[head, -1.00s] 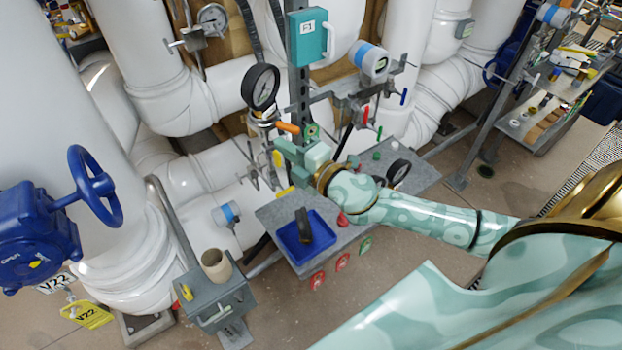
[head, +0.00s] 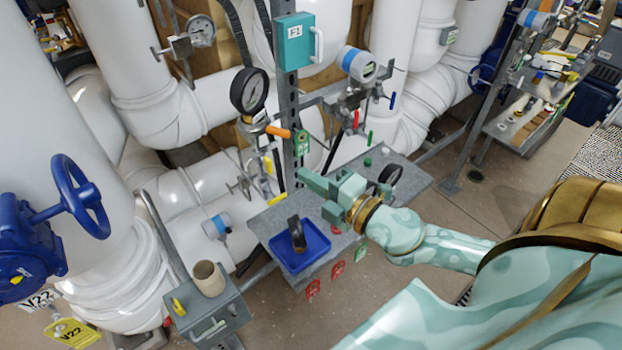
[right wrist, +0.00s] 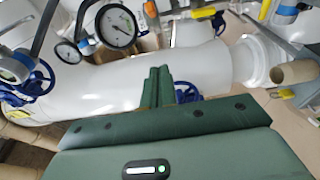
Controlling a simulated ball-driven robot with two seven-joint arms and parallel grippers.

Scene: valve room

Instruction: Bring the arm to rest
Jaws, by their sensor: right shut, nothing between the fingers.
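My right arm comes in from the right in the head view. My right gripper (head: 306,182) is green, shut and empty, held above the grey shelf (head: 400,203) and pointing left. In the right wrist view its closed fingers (right wrist: 158,88) lie side by side in front of a white pipe, with nothing between them. My left gripper is in neither view.
A blue tray (head: 316,252) holding a dark object stands on the shelf. A pressure gauge (head: 249,91) and orange-handled valve (head: 278,132) are on the post behind. A grey box (head: 228,306) carries a beige cup (head: 208,279). A blue handwheel (head: 92,220) stands left.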

